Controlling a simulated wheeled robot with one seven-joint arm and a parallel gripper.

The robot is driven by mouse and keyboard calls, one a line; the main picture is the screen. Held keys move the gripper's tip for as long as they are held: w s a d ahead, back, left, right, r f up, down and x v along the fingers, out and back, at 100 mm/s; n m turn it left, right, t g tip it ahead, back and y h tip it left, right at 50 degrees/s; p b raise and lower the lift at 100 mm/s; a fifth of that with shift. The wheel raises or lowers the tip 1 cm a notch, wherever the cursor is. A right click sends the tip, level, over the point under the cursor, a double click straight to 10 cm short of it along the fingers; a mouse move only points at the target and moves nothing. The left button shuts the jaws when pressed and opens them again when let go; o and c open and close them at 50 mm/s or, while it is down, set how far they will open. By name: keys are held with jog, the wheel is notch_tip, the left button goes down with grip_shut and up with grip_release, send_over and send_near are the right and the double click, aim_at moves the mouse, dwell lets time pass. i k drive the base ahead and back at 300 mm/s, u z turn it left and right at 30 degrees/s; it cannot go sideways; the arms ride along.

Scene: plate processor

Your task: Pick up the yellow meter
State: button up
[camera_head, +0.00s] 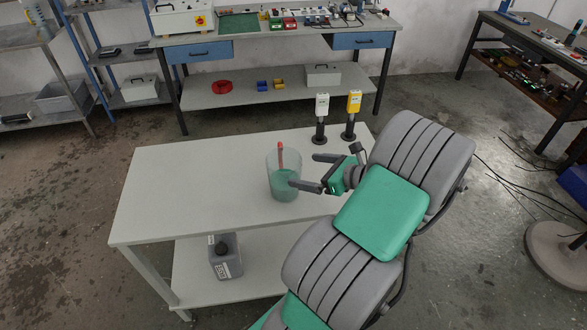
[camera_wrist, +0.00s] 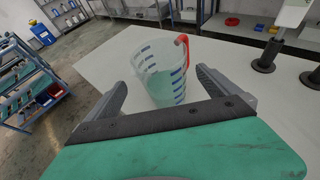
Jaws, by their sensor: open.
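The yellow meter (camera_head: 354,101) stands upright in a black stand at the back right of the white table (camera_head: 180,190). A white meter (camera_head: 321,104) stands in a similar stand just left of it; a white meter also shows at the top right of the wrist view (camera_wrist: 293,12). My gripper (camera_head: 303,171) is open and empty, left of and in front of the stands. Its fingers (camera_wrist: 163,86) point toward a clear beaker (camera_wrist: 160,70) of greenish liquid. The beaker also shows in the head view (camera_head: 284,178). The yellow meter's body is not visible in the wrist view.
A grey jug (camera_head: 225,257) sits on the lower shelf. A workbench (camera_head: 270,35) with tools stands behind. The left part of the tabletop is clear.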

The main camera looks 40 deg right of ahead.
aim_at(355, 97)
jog(key=z, duration=1.85)
